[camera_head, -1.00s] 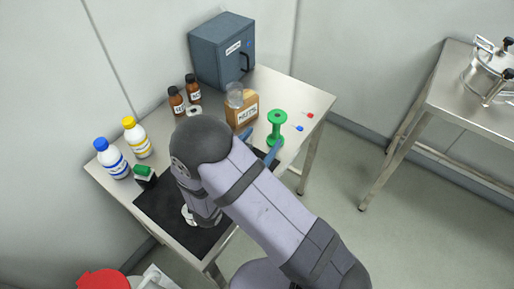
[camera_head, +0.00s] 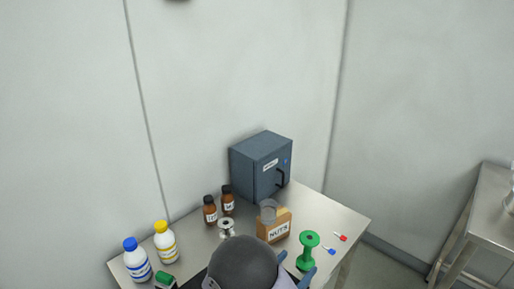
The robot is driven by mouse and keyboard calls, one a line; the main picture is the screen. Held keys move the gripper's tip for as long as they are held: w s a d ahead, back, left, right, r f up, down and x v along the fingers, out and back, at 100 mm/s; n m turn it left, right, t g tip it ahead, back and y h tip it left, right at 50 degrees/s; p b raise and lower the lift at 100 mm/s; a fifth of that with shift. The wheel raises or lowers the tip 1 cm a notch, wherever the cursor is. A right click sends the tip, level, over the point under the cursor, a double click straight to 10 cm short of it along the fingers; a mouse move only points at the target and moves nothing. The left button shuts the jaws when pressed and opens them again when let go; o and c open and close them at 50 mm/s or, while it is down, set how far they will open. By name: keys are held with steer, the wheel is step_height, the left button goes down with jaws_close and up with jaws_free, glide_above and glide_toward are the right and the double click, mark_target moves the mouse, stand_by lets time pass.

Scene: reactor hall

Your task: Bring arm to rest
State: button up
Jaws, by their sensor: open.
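My gripper is not in view; it is below the picture edge or hidden behind my arm. Only the dark rounded joint of my arm (camera_head: 243,262) shows at the bottom middle, in front of the steel table (camera_head: 335,222). A small strip of the dark mat shows left of the joint. Two blue parts (camera_head: 306,279) stick out right of my arm, close to the green spool; what they belong to is hidden.
Near my arm stand the green spool (camera_head: 308,252), a nuts box (camera_head: 274,228), a metal spool (camera_head: 226,228), brown bottles (camera_head: 210,211), white bottles with blue (camera_head: 137,262) and yellow caps (camera_head: 165,243), and a green-topped item (camera_head: 166,281). A grey cabinet (camera_head: 258,168) stands behind. Another table (camera_head: 495,215) is right.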

steer(key=d+n+g+y+p, duration=0.3)
steer(key=d+g, duration=0.1)
steer(key=d, duration=0.4)
steer(key=a+f+y, duration=0.1)
steer(key=a+y, duration=0.1)
steer(key=a+f+n+g+y, duration=0.1)
steer(key=a, duration=0.1)
steer(key=s+a+f+y, duration=0.1)
steer(key=a+y, duration=0.1)
steer(key=shift+s+f+y+b, duration=0.1)
steer(key=shift+f+y+b, duration=0.2)
steer(key=shift+f, duration=0.05)
steer(key=s+a+y, duration=0.1)
steer(key=s+a+r+n+g+y, duration=0.1)
steer(key=s+a+r+g, duration=0.1)
steer(key=s, duration=0.1)
steer(key=shift+s+a+n+y, duration=0.1)
steer(key=shift+a+n+y, duration=0.1)
steer(key=shift+n+y, duration=0.15)
steer(key=s+d+r+n+g, duration=0.1)
steer(key=s+d+r+g, duration=0.1)
steer(key=s, duration=0.5)
steer(key=s+d+r+g+p, duration=0.1)
steer(key=s+d+r+g, duration=0.1)
steer(key=s, duration=0.5)
steer(key=shift+d+r+n+g, duration=0.4)
steer(key=shift+d+g, duration=0.15)
steer(key=shift+g, duration=0.25)
